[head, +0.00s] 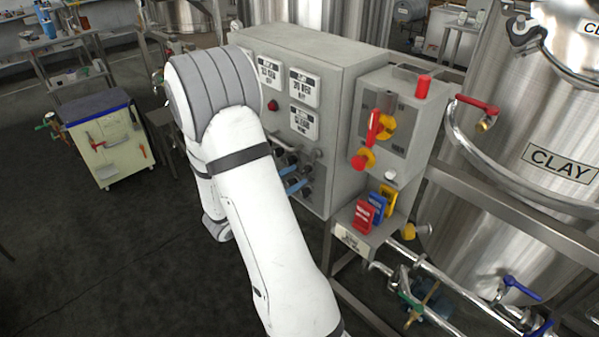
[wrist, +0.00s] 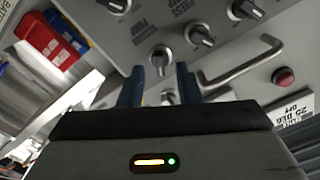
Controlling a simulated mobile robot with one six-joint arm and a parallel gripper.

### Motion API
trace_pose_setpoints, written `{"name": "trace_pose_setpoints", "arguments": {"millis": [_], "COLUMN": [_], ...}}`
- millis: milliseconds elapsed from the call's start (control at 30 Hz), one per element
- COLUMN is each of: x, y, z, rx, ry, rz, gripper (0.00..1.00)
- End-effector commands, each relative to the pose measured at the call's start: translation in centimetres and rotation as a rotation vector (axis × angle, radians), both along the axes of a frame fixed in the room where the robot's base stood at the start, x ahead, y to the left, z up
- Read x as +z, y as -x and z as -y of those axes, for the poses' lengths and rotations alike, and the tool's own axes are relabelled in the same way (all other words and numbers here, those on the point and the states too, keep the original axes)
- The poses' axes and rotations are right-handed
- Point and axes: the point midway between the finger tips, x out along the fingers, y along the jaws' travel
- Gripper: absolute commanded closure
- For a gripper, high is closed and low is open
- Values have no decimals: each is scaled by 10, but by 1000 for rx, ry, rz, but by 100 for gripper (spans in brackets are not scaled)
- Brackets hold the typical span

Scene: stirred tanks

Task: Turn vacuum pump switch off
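Several black rotary switches are on the grey control panel (head: 340,112). In the wrist view the panel appears turned over, and its small labels are hard to read. I cannot tell for certain which switch is the vacuum pump's. One switch (wrist: 160,57) is just beyond my fingertips, and another switch (wrist: 200,36) is to its right. My gripper (wrist: 158,77) is open, with its two blue fingers apart. Part of another metal knob (wrist: 168,97) shows between the fingers; I cannot tell whether they touch it. The blue fingers (head: 293,179) also show in the head view, close to the panel's lower front.
A metal handle (wrist: 240,65) and a red button (wrist: 284,77) are close to the right of my gripper. A box with a red-and-yellow switch (head: 374,128) adjoins the panel. A steel tank (head: 500,110) stands right.

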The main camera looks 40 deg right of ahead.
Motion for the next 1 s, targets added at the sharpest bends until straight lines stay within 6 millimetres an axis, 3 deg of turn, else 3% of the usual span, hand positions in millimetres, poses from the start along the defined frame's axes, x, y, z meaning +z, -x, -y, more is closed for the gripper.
{"name": "trace_pose_setpoints", "arguments": {"millis": [200,533,900,1000], "x": [0,0,0,0], "y": [-1,-3,-3,-3], "z": [23,26,26,26], "rx": [-1,3,3,3], "ry": [0,-1,-1,-1], "rz": [-1,-1,-1,-1], "gripper": [69,69,99,100]}}
